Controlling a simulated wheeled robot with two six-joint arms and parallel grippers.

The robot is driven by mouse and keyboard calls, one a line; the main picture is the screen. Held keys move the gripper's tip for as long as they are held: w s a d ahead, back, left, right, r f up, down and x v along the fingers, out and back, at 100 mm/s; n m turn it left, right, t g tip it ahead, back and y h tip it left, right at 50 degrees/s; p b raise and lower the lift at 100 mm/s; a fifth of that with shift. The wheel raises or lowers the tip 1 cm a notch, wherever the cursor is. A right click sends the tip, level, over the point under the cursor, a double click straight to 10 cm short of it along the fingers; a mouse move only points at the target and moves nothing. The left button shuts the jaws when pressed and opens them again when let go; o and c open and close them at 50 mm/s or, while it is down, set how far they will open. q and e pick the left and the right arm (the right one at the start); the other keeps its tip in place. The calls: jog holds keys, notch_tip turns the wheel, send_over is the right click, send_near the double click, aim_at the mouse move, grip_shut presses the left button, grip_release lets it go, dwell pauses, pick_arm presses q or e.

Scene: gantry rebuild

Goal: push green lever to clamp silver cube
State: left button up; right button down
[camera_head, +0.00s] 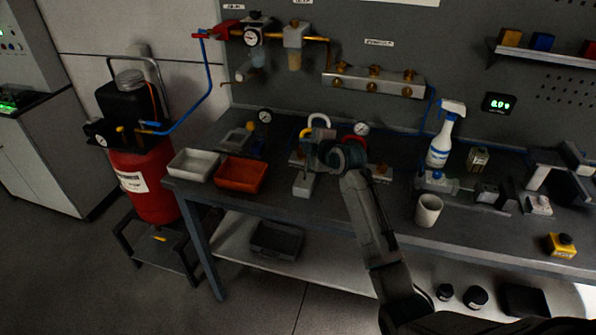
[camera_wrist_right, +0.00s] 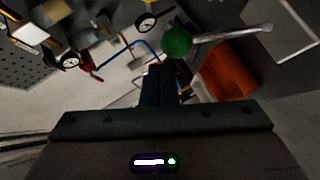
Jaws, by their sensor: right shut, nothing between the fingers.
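The green ball (camera_wrist_right: 177,41) of the lever sits on a silver rod (camera_wrist_right: 232,33) in the right wrist view. It is just past the tips of my right gripper (camera_wrist_right: 158,72), slightly right of them. The fingers are shut with nothing between them; I cannot tell whether they touch the ball. In the head view my right gripper (camera_head: 314,156) is over the middle of the bench and hides most of the clamp area. A pale grey block (camera_head: 303,185) shows below it. I cannot make out the silver cube for certain. My left gripper is not in view.
An orange tray (camera_head: 240,173) and a white tray (camera_head: 193,163) stand left on the bench (camera_head: 270,206). A spray bottle (camera_head: 439,145) and a white cup (camera_head: 428,210) stand to the right. Two gauges (camera_head: 265,116) (camera_head: 361,128) are behind. The bench's front edge left of the cup is mostly clear.

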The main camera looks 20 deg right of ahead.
jog(key=shift+w+d, duration=0.15)
jog(key=shift+w, duration=0.15)
dwell(0.5)
jog(key=shift+r+p, duration=0.6)
jog(key=shift+r, duration=0.3)
